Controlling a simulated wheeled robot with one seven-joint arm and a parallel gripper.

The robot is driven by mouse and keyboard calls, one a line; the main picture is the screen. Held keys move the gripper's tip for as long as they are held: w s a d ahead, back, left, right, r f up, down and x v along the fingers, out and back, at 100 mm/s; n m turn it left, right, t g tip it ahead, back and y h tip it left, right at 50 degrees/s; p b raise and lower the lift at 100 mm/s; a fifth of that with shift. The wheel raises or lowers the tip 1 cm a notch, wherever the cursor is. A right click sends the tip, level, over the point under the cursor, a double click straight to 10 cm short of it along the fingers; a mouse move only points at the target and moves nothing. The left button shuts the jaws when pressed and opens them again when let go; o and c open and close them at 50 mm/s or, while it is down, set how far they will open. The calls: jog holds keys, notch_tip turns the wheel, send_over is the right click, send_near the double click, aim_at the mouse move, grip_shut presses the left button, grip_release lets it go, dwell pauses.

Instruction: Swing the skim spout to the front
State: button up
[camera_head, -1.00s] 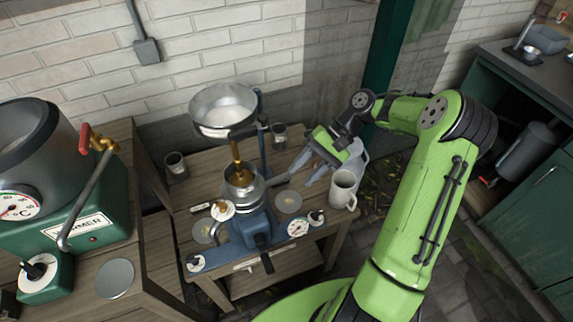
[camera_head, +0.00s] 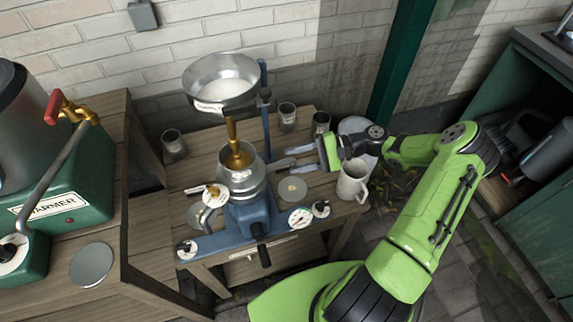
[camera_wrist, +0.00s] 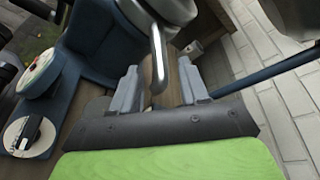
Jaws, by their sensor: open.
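The separator has a blue body (camera_head: 250,217), a metal bowl (camera_head: 240,180) and a large pan (camera_head: 222,84) above it. A bare metal spout (camera_head: 273,165) sticks out from the bowl to the right. In the wrist view this spout (camera_wrist: 158,48) is a bent tube whose end lies between my two fingers. I cannot read a skim label on it. My gripper (camera_head: 284,157) is open, right of the bowl, with its fingers pointing left. In the wrist view my gripper (camera_wrist: 159,72) shows a gap between each finger and the tube.
A white mug (camera_head: 352,182) stands at the table's right edge, close under my gripper. Metal cups (camera_head: 287,117) stand behind, near the blue post (camera_head: 265,110). A dial (camera_head: 300,217) sits at the front. The green warmer (camera_head: 75,195) is on the left bench.

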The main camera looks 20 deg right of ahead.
jog(key=x, duration=0.3)
jog(key=shift+a, duration=0.15)
jog(key=shift+c, duration=0.4)
grip_shut()
